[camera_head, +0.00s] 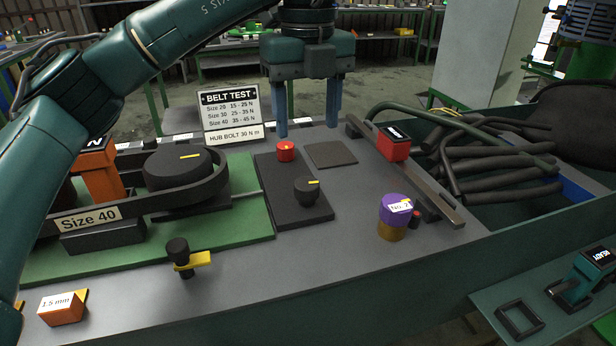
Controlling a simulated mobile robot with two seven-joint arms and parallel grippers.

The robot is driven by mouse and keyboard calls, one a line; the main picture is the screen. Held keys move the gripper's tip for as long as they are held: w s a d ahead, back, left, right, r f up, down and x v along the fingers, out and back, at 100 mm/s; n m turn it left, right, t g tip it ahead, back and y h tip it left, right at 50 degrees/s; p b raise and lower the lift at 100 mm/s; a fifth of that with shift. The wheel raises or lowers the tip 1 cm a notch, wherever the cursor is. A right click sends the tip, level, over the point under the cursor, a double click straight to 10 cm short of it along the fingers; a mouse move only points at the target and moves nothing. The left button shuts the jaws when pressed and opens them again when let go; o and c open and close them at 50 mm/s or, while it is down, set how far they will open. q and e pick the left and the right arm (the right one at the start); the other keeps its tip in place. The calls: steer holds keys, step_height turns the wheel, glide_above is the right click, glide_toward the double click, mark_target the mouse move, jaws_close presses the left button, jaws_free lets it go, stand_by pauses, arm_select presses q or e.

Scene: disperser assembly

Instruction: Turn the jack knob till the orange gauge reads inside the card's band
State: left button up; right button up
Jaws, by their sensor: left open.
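The orange gauge (99,180) stands at the left behind the belt. My left arm partly covers it, and its reading is hidden. The white card (230,114) lists 35 - 45 N for size 40, and a tag (88,218) reads Size 40. A black knob with a yellow mark (306,193) sits on a dark plate (291,213) right of the belt. Another black knob (178,250) with a yellow tab stands at the front; I cannot tell which is the jack knob. My left gripper (308,128) is open, pointing down, above and behind the dark plate, holding nothing. My right gripper is not in view.
A red knob (285,151) stands on the dark plate. A black pulley (177,167) and belt sit on the green base (240,222). A purple-topped cylinder (394,211), a red box (394,146) and dark hoses (495,160) are at the right. The front middle of the bench is clear.

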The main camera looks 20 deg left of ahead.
mark_target(308, 184)
arm_select(q)
step_height(308, 184, down, 12)
steer(key=shift+s+f+b, duration=0.1)
steer(key=shift+b, duration=0.4)
steer(key=shift+c, duration=0.5)
steer(key=c, duration=0.9)
